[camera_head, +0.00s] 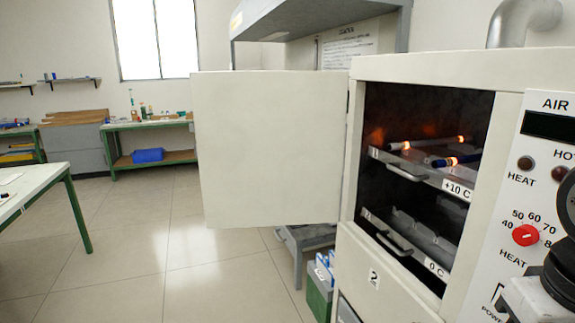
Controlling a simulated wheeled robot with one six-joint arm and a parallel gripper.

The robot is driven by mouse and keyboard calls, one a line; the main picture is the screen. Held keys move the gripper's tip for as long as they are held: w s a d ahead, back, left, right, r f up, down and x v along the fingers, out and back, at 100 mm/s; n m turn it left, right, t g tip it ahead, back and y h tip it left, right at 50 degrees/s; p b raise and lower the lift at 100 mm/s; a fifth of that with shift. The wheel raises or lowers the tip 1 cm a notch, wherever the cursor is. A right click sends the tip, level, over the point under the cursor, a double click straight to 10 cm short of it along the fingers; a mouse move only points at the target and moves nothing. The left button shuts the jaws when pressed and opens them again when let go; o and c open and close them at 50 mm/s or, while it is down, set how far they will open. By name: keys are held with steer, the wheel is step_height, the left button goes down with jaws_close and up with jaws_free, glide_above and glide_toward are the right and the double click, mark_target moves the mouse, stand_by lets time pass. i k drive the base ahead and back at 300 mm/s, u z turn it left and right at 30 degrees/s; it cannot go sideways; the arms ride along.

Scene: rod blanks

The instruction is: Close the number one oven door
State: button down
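The upper oven door (268,150) is a plain off-white panel standing wide open, swung out to the left of the oven (450,68). No number shows on the face I see. The open chamber holds an upper shelf (415,172) marked 1 and +10 C, with a pull handle at its front. Rods (428,143) with glowing orange ends lie on it. A lower shelf (405,243) marked 2 and 0 C sits below. The lower front panel (385,290), marked 2, appears shut. A black and white part of my arm shows at the bottom right; my gripper is not in view.
The control panel (540,190) with a red knob (525,235) is right of the chamber. A green box (319,290) with blue and white packs stands on the floor below the open door. A white table (30,190) is at left. The tiled floor between is clear.

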mark_target(271, 144)
steer(key=u, duration=1.65)
steer(key=i, duration=5.25)
steer(key=z, duration=4.3)
